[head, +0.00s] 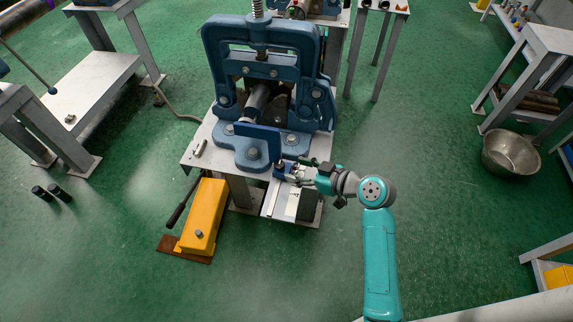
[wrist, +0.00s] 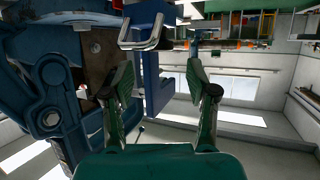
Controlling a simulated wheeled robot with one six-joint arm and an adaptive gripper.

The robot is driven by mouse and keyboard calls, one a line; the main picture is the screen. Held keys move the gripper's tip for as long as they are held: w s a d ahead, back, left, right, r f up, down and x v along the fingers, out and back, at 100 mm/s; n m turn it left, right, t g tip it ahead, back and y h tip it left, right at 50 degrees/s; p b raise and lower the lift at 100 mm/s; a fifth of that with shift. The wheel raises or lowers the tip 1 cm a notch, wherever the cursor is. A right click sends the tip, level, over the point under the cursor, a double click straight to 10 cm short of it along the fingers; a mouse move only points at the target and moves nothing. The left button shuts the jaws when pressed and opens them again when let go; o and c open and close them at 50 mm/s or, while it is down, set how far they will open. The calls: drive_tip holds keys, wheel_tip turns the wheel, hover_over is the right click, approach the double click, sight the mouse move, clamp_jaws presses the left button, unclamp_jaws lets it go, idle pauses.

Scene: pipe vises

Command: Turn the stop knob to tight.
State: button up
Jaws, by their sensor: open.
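A blue pipe vise (head: 222,78) stands on a small metal table, with a grey pipe (head: 257,100) in its frame. A flat blue stop plate (head: 258,143) stands upright at its front. My gripper (head: 284,172) is at the front right of the vise, close to the plate's lower right end. In the wrist view, my gripper (wrist: 157,72) has its fingers apart. A bent metal handle (wrist: 143,40), perhaps the stop knob, shows on a blue part (wrist: 157,85) beyond and between the fingertips. I see no contact. The knob is too small to tell in the head view.
A yellow pump unit (head: 204,215) with a black lever stands on the floor left of the table (head: 195,158). A metal bowl (head: 511,153) and a shelf are at the right. Green floor is clear between the table and bowl.

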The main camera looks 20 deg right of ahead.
sight(282, 166)
drive_tip(key=shift+x, duration=2.7)
clamp_jaws()
